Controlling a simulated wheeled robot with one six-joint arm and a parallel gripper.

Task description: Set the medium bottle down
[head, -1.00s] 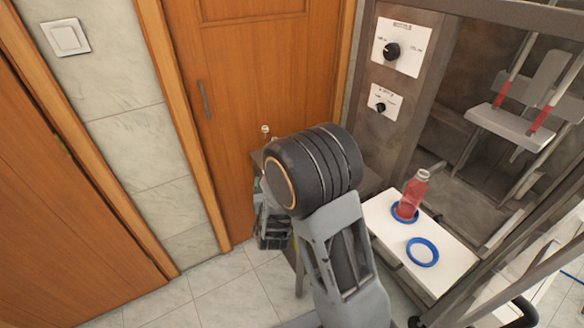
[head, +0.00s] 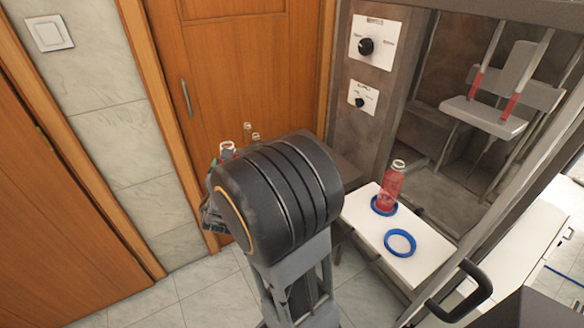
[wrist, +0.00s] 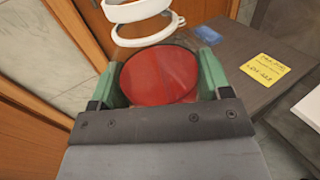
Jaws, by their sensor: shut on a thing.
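My gripper (wrist: 158,66) is shut on a clear bottle with red liquid, the medium bottle (wrist: 160,80), its green fingers on both sides. The bottle's pale neck rings show above the red in the wrist view, and no cap shows on it. In the head view, the neck of the held bottle (head: 227,149) shows just above my dark arm joint, which hides most of the bottle and gripper. The bottle's base is hidden, so I cannot tell whether it touches anything.
Another red bottle (head: 390,188) stands in a blue ring on a white shelf (head: 420,264), beside an empty blue ring (head: 400,243). Two small bottle tops (head: 251,133) show behind my arm. A dark grey table (wrist: 232,75) with a yellow note (wrist: 267,70) lies right of the gripper.

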